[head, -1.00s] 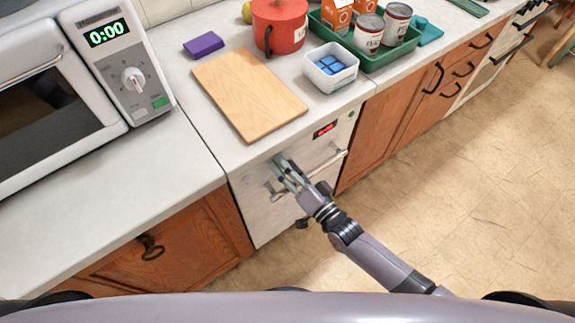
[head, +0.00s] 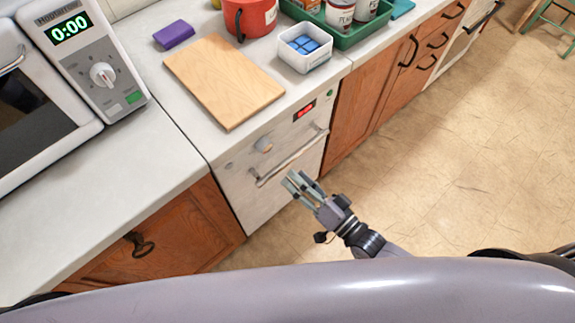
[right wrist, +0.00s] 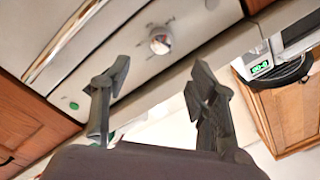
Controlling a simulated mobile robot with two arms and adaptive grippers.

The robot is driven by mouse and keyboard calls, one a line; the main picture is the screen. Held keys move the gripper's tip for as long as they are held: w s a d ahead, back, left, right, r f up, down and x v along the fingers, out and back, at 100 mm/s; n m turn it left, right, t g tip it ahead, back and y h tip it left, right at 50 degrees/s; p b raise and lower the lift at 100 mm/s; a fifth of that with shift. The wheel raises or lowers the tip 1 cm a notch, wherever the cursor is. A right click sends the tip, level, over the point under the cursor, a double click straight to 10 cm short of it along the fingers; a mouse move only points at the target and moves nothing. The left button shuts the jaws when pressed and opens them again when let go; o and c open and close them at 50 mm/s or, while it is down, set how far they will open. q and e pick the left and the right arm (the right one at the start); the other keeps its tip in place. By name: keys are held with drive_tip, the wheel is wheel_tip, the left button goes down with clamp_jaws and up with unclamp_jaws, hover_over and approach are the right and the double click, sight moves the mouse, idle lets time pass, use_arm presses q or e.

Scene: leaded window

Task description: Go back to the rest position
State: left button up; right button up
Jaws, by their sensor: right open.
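My right gripper (head: 301,184) is in front of the white dishwasher-like appliance (head: 240,199), just off its bar handle (head: 290,158). It is open and holds nothing. In the right wrist view its two fingers (right wrist: 158,95) stand wide apart, with the appliance's front panel (right wrist: 130,45) and round knob (right wrist: 160,41) beyond them. The appliance's front is closed, and its small display glows red. My left gripper is not in view.
A cutting board (head: 222,82), a purple sponge (head: 174,34), a white bin with blue blocks (head: 306,62) and a red pot (head: 250,16) stand on the counter. A microwave (head: 40,95) is at left. Open floor (head: 450,160) lies to the right.

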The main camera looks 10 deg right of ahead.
drive_tip(key=shift+s+d, duration=0.3)
drive_tip(key=shift+s, duration=0.1)
drive_tip(key=s+d+f+n+g+h, duration=0.1)
drive_tip(key=s+d+f+g+h, duration=0.2)
drive_tip(key=f, duration=0.6)
drive_tip(key=s+d+f+n+g+h, duration=0.1)
drive_tip(key=d+f+h, duration=0.1)
drive_tip(key=d+f, duration=0.5)
drive_tip(key=s+d+f+n+g+h, duration=0.1)
drive_tip(key=s+d+f+g+h, duration=0.15)
drive_tip(key=f, duration=0.85)
drive_tip(key=s+d+f+g+h, duration=0.1)
drive_tip(key=s+f, duration=0.3)
drive_tip(key=s, duration=0.4)
drive_tip(key=s+d+f+n+g+h, duration=0.1)
drive_tip(key=s+f+g, duration=0.2)
drive_tip(key=s+f, duration=0.2)
drive_tip(key=s+d+f+g+h, duration=0.1)
drive_tip(key=s+f+g+h, duration=0.1)
drive_tip(key=s, duration=0.8)
wheel_tip(320, 180, down, 2)
drive_tip(key=shift+s+d+f+n+g, duration=0.2)
drive_tip(key=shift+s+d+n+g, duration=0.15)
drive_tip(key=shift+g, duration=0.2)
